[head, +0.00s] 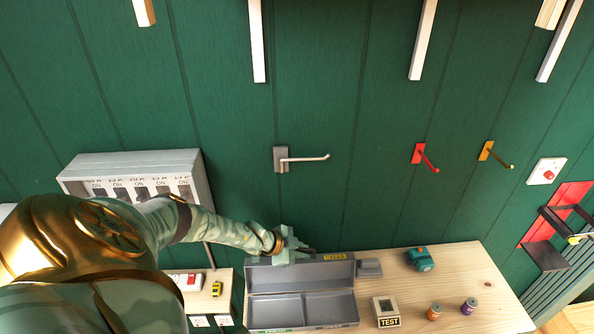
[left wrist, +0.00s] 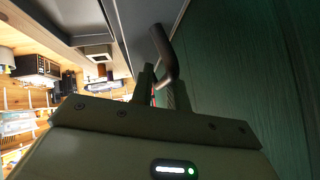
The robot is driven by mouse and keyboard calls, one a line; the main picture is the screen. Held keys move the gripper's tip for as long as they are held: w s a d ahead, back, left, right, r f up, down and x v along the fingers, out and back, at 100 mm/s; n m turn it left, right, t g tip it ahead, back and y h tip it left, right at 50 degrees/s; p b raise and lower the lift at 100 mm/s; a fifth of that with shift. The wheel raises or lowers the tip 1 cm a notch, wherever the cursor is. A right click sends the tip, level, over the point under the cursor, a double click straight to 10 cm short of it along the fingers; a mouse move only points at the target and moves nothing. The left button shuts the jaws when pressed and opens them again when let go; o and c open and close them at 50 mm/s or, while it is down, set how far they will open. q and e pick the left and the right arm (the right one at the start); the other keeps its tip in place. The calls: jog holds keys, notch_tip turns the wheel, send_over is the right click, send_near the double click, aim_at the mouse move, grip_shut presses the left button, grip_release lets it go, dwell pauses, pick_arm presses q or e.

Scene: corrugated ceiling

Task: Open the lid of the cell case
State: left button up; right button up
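The grey cell case (head: 303,325) stands on the wooden bench, with its two-part inside showing. Its lid (head: 300,276) is raised at the back, by the green wall, with a yellow label at its top edge. My left gripper (head: 292,247) is at the lid's top edge. In the left wrist view, the fingers of my left gripper (left wrist: 162,92) close around a dark bent handle (left wrist: 162,50). The lid's grey face (left wrist: 130,22) shows beyond it. The fingertips are small and partly hidden in the head view. My right gripper is in neither view.
On the bench (head: 470,270) right of the case are a small grey block (head: 369,267), a teal item (head: 420,259), a TEST box (head: 386,308) and two small cells (head: 435,311). Hooks (head: 303,159) stick out of the wall above. A grey switch cabinet (head: 135,163) stands left.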

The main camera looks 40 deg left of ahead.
pick_arm(q)
jog(key=p+v, duration=0.2)
jog(key=v, duration=1.4)
jog(key=shift+p, duration=0.35)
jog(key=shift+a+r, duration=0.1)
jog(key=shift+a, duration=0.05)
